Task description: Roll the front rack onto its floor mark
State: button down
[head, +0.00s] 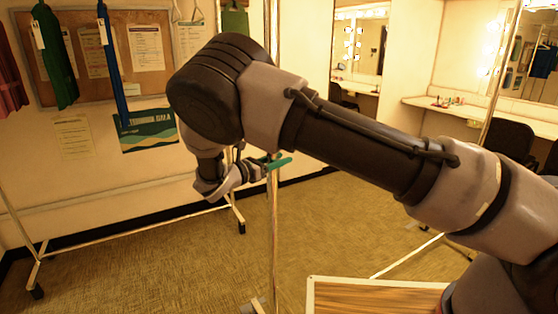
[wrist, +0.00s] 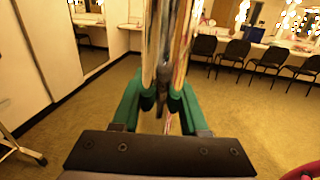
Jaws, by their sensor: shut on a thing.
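My gripper (head: 275,162), with green fingers, is shut on a thin upright pale post (head: 274,230) of the front rack in the head view. The post runs from the top of the picture to a foot near the bottom edge. In the wrist view, the rack post (wrist: 165,45) stands upright between the two green fingers. My arm covers much of the middle and right of the head view, so much of the rack is hidden. I cannot make out a floor mark in either view.
Another wheeled rack (head: 130,237) stands at left by the wall, with green and blue garments (head: 55,60) hanging above. A wood-topped panel with a pale edge (head: 380,297) is at bottom centre. Chairs (wrist: 268,60) line a counter in the wrist view. Carpet between is clear.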

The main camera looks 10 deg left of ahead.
jog(key=shift+s+a, duration=0.15)
jog(key=shift+c, duration=2.2)
grip_release()
jog(key=v, duration=1)
jog(key=shift+s+a, duration=0.3)
